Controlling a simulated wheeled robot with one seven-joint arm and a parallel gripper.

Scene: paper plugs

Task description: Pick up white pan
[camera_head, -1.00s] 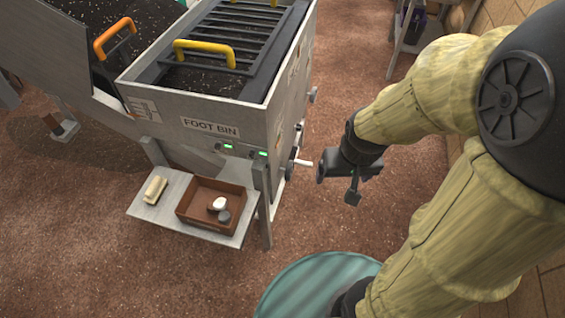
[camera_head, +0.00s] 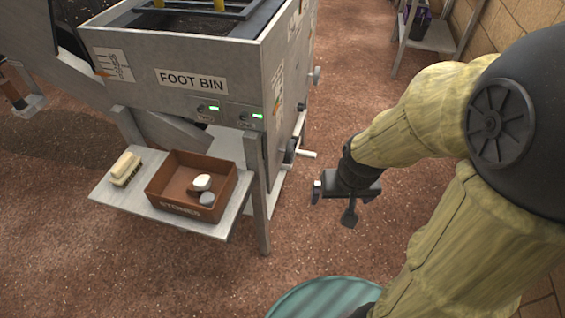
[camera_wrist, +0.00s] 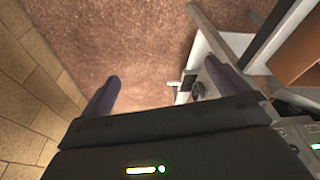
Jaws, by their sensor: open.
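I cannot make out a white pan in either view. My gripper (camera_head: 335,202) hangs over open floor to the right of the foot bin in the head view. In the wrist view its two dark fingers (camera_wrist: 164,88) are spread apart with only brown floor between them. It is open, empty and touches nothing that I can see.
The grey foot bin (camera_head: 246,80) has a side crank with a white handle (camera_head: 307,154). Its side shelf (camera_head: 112,190) carries a brush (camera_head: 126,169) and a brown stones box (camera_head: 180,208) with pale and grey stones. A teal round surface (camera_head: 318,300) is at the bottom. Brick wall stands right.

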